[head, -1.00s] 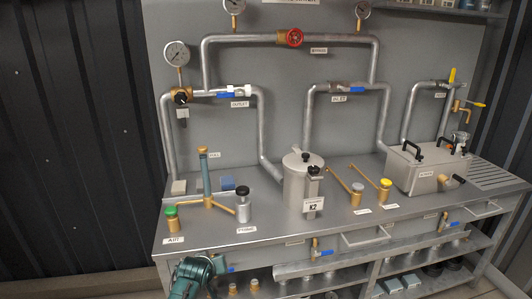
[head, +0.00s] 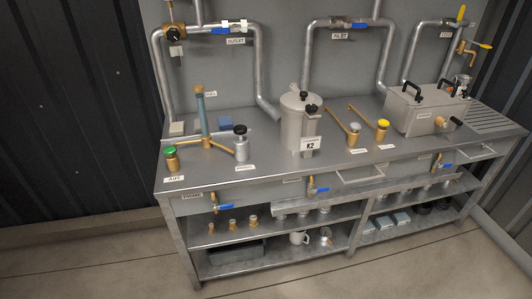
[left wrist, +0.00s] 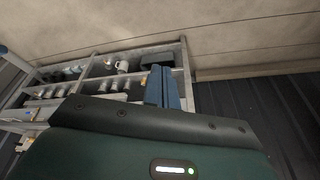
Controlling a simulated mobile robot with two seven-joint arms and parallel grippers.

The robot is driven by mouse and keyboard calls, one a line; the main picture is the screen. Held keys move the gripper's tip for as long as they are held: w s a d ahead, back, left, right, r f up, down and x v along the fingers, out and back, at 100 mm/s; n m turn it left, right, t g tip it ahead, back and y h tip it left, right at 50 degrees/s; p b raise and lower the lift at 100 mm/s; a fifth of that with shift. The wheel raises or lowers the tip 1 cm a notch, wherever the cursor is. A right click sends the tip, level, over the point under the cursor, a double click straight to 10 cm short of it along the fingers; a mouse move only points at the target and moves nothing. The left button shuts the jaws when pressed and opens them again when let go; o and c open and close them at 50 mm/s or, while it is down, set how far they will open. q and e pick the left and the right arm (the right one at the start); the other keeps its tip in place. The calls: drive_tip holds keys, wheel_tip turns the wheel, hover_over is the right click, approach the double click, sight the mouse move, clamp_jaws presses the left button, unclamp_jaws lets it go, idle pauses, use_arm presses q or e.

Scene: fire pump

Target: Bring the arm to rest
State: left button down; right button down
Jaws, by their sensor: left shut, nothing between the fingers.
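My left gripper (left wrist: 162,86) shows in the left wrist view as blue-grey fingers, closed together with nothing between them. It is apart from the workbench (left wrist: 185,62), whose shelves appear upside down behind it. In the head view neither gripper shows.
Pipes with an outlet valve (head: 222,28) and an inlet valve (head: 345,23) run along the back panel. A metal box (head: 418,110) stands at the right. Blue-handled taps (head: 318,189) project from the bench front. The floor (head: 400,265) before the bench is clear.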

use_arm(q)
drive_tip(key=w+d+f+t+h, duration=0.1)
drive_tip(key=w+d+f+t, duration=0.1)
drive_tip(key=f, duration=0.3)
drive_tip(key=w+d+f+m+t+h, duration=0.1)
drive_tip(key=w+d+f+t, duration=0.1)
drive_tip(key=d+f+t, duration=0.1)
wheel_tip(320, 180, down, 2)
drive_tip(key=shift+w+d+f+t+h, duration=0.1)
drive_tip(key=shift+w+d+t+h, duration=0.1)
drive_tip(key=shift+w+t+h, duration=0.3)
